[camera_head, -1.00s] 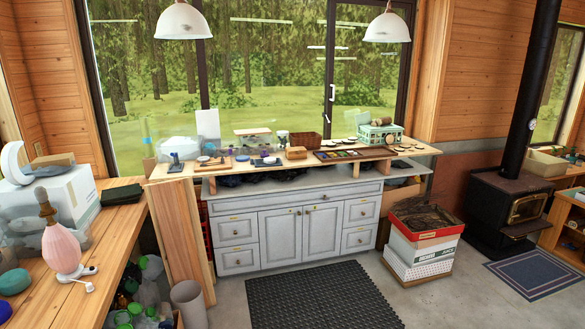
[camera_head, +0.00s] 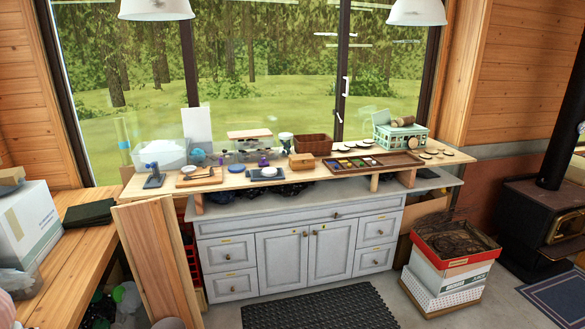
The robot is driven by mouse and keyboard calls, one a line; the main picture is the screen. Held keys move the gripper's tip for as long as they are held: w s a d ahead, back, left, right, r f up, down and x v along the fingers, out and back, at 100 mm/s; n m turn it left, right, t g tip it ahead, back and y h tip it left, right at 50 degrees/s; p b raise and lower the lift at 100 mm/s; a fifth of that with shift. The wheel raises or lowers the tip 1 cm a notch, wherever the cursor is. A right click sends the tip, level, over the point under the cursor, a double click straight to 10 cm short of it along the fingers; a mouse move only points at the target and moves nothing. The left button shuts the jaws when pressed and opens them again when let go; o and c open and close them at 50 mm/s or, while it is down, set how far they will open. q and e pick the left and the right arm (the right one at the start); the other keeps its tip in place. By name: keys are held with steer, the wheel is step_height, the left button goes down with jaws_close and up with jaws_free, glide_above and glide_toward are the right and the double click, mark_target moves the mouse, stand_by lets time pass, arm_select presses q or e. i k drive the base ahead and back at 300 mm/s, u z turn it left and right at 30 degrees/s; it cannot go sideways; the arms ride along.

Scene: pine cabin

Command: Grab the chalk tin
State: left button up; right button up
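No thing in the camera_head view is plainly readable as the chalk tin at this size. On the wooden counter top (camera_head: 225,183) lies a shallow dark-brown tray (camera_head: 345,170) with several small coloured pieces in it. Left of it is a small tan box (camera_head: 302,161). A pale green crate (camera_head: 408,138) with a rolled brown item in it stands at the right. Neither of my grippers shows in this view.
A grey-white cabinet (camera_head: 283,258) stands below. A red and white carton (camera_head: 450,262) is at right. A black mat (camera_head: 320,310) lies in front.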

mark_target(267, 172)
steer(key=i, duration=2.85)
steer(key=u, duration=0.25)
